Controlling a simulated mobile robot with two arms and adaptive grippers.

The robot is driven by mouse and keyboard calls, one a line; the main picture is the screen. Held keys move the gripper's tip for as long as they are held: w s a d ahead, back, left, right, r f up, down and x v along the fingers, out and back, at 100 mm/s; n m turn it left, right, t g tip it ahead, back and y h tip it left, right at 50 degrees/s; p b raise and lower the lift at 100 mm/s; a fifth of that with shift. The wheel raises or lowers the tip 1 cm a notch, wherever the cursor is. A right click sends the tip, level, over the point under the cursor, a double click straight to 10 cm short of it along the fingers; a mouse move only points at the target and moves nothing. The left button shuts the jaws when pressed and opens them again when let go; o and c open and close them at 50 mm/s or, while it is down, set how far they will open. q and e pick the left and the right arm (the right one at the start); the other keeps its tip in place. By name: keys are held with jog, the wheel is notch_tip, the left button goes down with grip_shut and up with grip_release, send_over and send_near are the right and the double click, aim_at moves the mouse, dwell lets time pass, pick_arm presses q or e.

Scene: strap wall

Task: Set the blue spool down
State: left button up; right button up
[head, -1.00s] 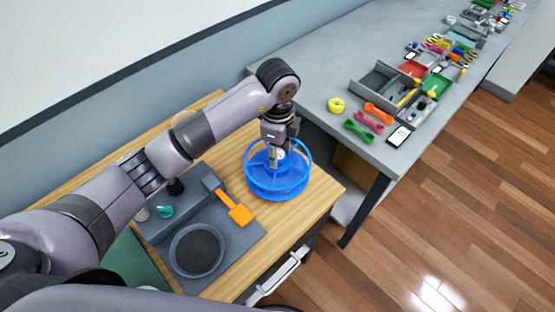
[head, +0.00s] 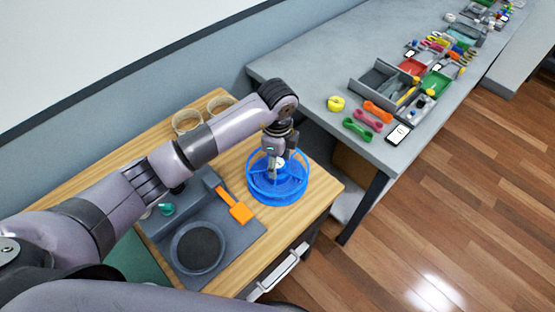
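The blue spool (head: 292,194) is upright at the right part of the wooden worktop, with open spokes on top. My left gripper (head: 279,167) points down into the spool's middle from above, its fingers at the pale hub. It appears shut on the spool there, though the fingertips are partly hidden by the spool's spokes. The spool's underside is at or very near the wood; I cannot tell whether a small gap is left. My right gripper is not in view.
Two pale rings (head: 187,121) sit at the back. A grey bench (head: 318,72) with tools stands beyond. Bare wood (head: 322,187) shows right of the spool.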

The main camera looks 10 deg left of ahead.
pick_arm(q)
jog(key=shift+o, duration=0.4)
jog(key=shift+r, duration=0.6)
notch_tip(320, 180, up, 11)
jog(key=b, duration=0.2)
jog(key=shift+s, duration=0.1)
